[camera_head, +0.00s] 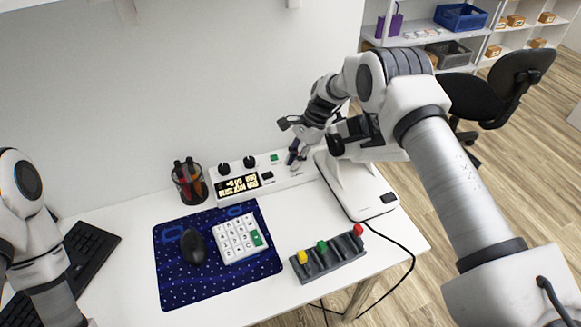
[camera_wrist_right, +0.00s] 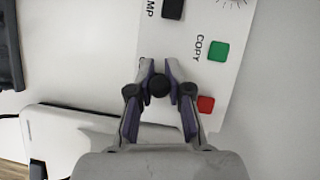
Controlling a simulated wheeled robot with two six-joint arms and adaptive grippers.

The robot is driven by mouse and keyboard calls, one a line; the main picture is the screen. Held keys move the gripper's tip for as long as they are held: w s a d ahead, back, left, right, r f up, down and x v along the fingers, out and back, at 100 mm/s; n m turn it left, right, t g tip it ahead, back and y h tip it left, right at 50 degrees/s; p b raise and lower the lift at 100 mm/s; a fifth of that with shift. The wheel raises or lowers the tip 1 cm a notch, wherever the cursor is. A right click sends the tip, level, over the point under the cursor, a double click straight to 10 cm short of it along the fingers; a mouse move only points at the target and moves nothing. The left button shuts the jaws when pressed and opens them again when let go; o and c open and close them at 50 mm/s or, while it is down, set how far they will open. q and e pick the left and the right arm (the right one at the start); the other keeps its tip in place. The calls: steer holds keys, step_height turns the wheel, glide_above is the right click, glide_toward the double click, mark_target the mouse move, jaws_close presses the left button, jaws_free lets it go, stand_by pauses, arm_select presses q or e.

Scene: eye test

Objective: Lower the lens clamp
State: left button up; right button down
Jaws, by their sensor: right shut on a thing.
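In the right wrist view the gripper (camera_wrist_right: 160,78) is shut on a black round knob (camera_wrist_right: 160,86). I cannot tell for sure whether this knob belongs to the lens clamp. My left arm shows at the left edge of the head view, with its gripper out of view.
A pen cup (camera_head: 188,182) stands left of the panel. In front are a blue mat (camera_head: 180,288) with a mouse (camera_head: 193,246) and white keypad (camera_head: 238,238), and a grey rack (camera_head: 330,262) with coloured pieces. A black keyboard (camera_head: 92,248) lies left; a cable (camera_head: 408,250) hangs at right.

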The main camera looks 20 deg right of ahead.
steer(key=c, duration=1.2)
jaws_free()
steer(key=shift+w+f, duration=0.1)
steer(key=v, duration=1.2)
steer(key=shift+w, duration=0.1)
